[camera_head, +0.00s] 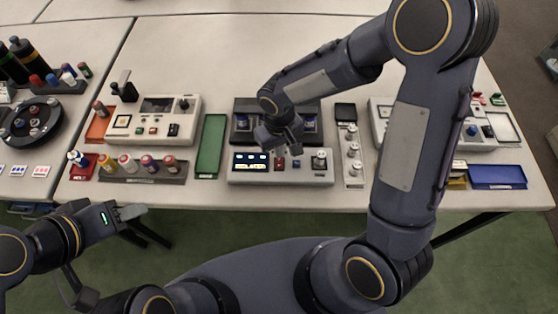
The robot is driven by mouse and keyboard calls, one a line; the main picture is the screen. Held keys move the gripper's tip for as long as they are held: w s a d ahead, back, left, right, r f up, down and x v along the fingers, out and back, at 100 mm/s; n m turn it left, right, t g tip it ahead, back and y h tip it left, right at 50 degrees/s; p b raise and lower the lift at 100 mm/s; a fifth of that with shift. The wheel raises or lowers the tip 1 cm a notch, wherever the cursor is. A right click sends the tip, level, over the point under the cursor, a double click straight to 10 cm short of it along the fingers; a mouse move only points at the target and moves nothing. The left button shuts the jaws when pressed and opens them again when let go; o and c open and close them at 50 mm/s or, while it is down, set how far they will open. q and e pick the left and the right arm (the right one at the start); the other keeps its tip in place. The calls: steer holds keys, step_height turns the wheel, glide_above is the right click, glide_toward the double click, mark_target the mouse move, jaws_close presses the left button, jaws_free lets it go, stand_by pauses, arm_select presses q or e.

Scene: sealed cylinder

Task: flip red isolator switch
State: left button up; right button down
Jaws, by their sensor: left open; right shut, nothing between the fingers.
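A light grey control box (300,181) with a lit display (250,161) sits near the table's front edge, at the middle. A small red part (279,163) shows on its top, right of the display. It may be the isolator switch; its position is too small to tell. My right gripper (294,149) is shut and empty, pointing down just above the back of this box, close to the red part. I cannot tell whether it touches anything. My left gripper (132,212) is open and empty, low at the left in front of the table edge.
A dark unit (243,107) stands behind the box, partly hidden by my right arm. A green tray (210,146) and a rack of bottles (140,175) lie to the left. A pale strip with knobs (353,172) stands close on the right. The table behind is clear.

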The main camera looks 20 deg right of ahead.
steer(key=shift+f+b, duration=0.9)
steer(key=shift+f, duration=0.05)
stand_by(0.8)
steer(key=shift+r, duration=0.2)
steer(key=shift+r+p, duration=2.55)
steer(key=shift+r, duration=0.85)
steer(key=s+d+r+m+t+y, duration=0.2)
steer(key=s+d+r+m, duration=0.1)
steer(key=s+d+r, duration=0.65)
steer(key=s+r+m+t+y, duration=0.1)
steer(key=s+r+t, duration=0.2)
steer(key=s+r, duration=0.2)
steer(key=shift+s+a+m+t+y, duration=0.15)
steer(key=shift+s+m+t+y, duration=0.2)
steer(key=shift+s, duration=0.55)
